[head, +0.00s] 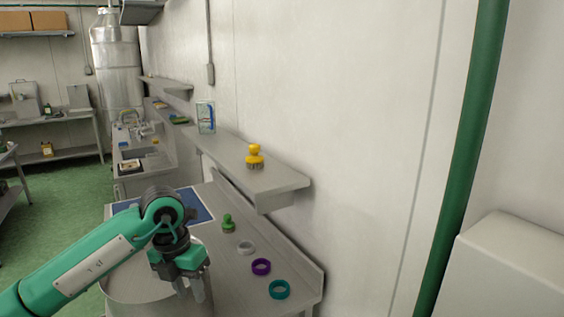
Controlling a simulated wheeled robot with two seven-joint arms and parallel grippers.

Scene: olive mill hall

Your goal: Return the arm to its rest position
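My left arm comes in from the lower left, bent at the elbow. Its gripper (191,289) points down over the near left part of the steel bench (228,290), beside a round metal vessel (130,286). Its two fingers stand apart with nothing seen between them; the surface right under the tips is partly hidden. My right arm and gripper are not in view.
On the bench right of the gripper are a green knobbed piece (228,223), a white ring (246,248), a purple ring (261,267) and a teal ring (279,289). A blue mat (203,208) lies behind. A wall shelf (275,184) holds a yellow brush (255,157).

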